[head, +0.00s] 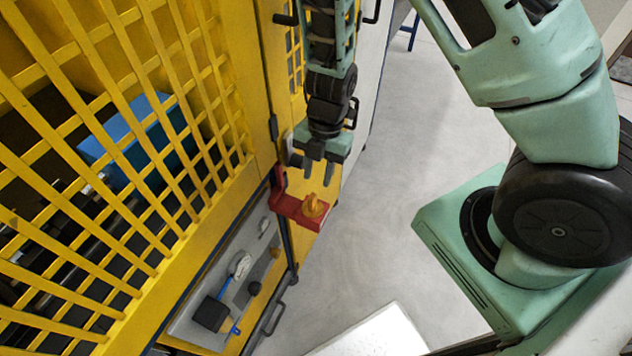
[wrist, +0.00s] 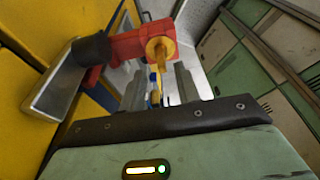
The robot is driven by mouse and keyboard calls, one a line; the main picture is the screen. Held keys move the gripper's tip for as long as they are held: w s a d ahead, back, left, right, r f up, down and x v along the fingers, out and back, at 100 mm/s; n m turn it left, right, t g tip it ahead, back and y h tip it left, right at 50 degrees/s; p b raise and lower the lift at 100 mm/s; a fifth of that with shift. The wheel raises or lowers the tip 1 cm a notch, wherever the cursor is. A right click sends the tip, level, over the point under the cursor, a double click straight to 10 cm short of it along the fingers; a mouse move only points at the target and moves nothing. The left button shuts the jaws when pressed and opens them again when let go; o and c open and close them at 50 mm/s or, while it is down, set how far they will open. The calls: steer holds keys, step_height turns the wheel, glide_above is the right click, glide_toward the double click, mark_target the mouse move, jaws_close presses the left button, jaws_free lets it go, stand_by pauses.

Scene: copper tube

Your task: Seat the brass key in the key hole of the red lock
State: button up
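The red lock (head: 290,207) is on the yellow cabinet's front edge, and it also shows in the wrist view (wrist: 122,46). The brass key (head: 315,207) is at the lock's outer end. In the wrist view the key (wrist: 160,48) shows a round part with a thin stem below it. How deep the key sits in the key hole is hidden. My gripper (head: 319,174) points down just above the lock and key. Its fingers are apart with nothing held. In the wrist view the key's stem appears between the fingertips (wrist: 160,86).
The yellow cabinet (head: 215,200) with a mesh door stands at the left, close to my gripper. A blue box (head: 140,135) is behind the mesh. A grey panel (head: 262,265) with small items and a dark handle (head: 273,318) are below the lock.

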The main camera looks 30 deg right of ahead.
steer(key=p+v, duration=0.1)
steer(key=v, duration=0.5)
stand_by(0.4)
